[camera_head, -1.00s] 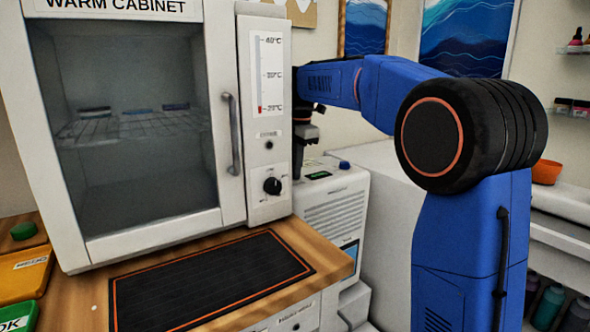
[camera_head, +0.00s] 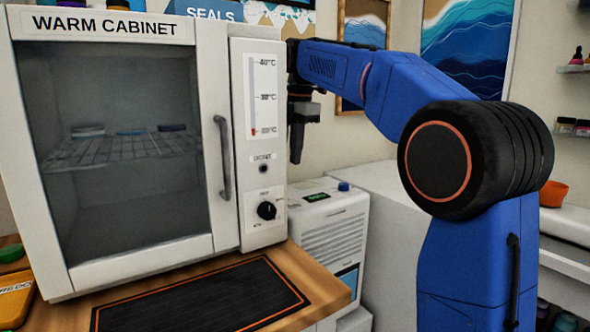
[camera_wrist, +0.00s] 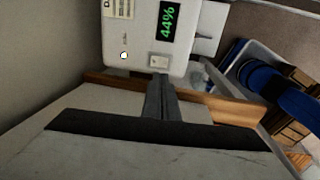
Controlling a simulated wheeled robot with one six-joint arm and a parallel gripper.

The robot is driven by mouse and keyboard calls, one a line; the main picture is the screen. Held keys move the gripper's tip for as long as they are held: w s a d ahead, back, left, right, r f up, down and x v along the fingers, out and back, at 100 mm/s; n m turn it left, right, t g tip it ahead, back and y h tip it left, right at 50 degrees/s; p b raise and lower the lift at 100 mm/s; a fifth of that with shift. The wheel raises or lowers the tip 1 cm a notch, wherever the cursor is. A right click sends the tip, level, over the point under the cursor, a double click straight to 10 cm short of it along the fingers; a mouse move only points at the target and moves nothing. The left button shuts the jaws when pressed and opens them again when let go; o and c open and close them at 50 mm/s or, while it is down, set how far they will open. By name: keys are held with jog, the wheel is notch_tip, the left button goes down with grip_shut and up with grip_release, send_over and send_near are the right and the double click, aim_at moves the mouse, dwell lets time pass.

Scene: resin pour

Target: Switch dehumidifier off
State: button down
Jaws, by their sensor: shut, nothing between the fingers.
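The dehumidifier (camera_head: 330,222) is a white vented unit standing right of the warm cabinet. A small dark display with green characters (camera_head: 316,197) and a blue knob (camera_head: 343,186) are on its top. In the wrist view, the dehumidifier's top (camera_wrist: 140,35) carries a display reading 44% (camera_wrist: 168,21), a small pale rocker-like switch (camera_wrist: 159,61) and a small round bright spot (camera_wrist: 124,55). The switch's position is too small to tell. My gripper (camera_head: 296,160) is shut and empty, pointing down above the dehumidifier's back left. In the wrist view its fingertips (camera_wrist: 160,76) appear just below the switch.
The warm cabinet (camera_head: 213,140) stands close left of my gripper, its door shut. A wooden counter with a black mat (camera_head: 200,296) lies in front. A white block-like surface (camera_head: 385,175) is behind my arm.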

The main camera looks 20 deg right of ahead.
aim_at(291, 202)
jog(key=shift+s+r, duration=0.15)
jog(key=shift+r, duration=1)
jog(key=shift+w+a+r, duration=0.1)
jog(key=shift+w+a, duration=0.35)
jog(key=shift+w, duration=0.15)
jog(key=f, duration=0.4)
jog(key=w+f, duration=0.1)
jog(key=f, duration=0.9)
jog(key=shift+w+a, duration=0.25)
jog(key=shift+w, duration=0.05)
